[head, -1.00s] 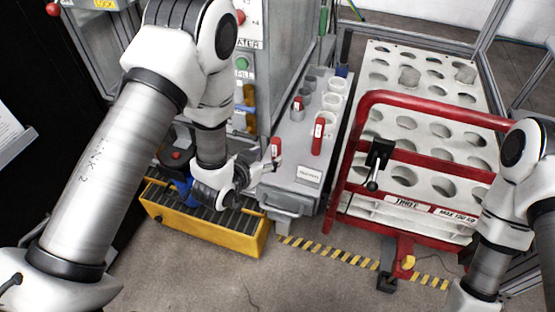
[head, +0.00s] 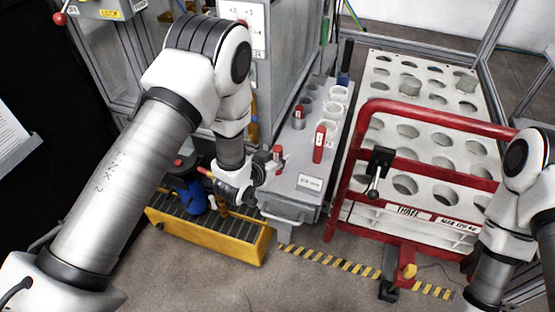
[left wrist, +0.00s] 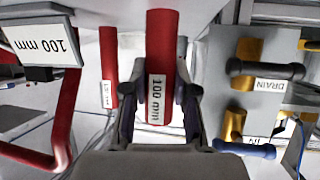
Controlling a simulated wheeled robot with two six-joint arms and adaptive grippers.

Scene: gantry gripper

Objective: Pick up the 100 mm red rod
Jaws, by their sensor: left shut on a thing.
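The red rod with a white "100 mm" label (left wrist: 160,50) stands between the dark fingers of my left gripper (left wrist: 160,97), which is shut on it. In the head view this red rod (head: 278,152) shows at the tip of my left gripper (head: 270,167), at the left edge of the grey rod stand (head: 312,183). I cannot tell whether its lower end is clear of the stand. My right arm enters at the right edge of the head view, but its gripper is out of frame.
A red-railed cart (head: 430,106) with a perforated white top is to the right. A yellow grated bin (head: 215,238) sits on the floor below my left gripper.

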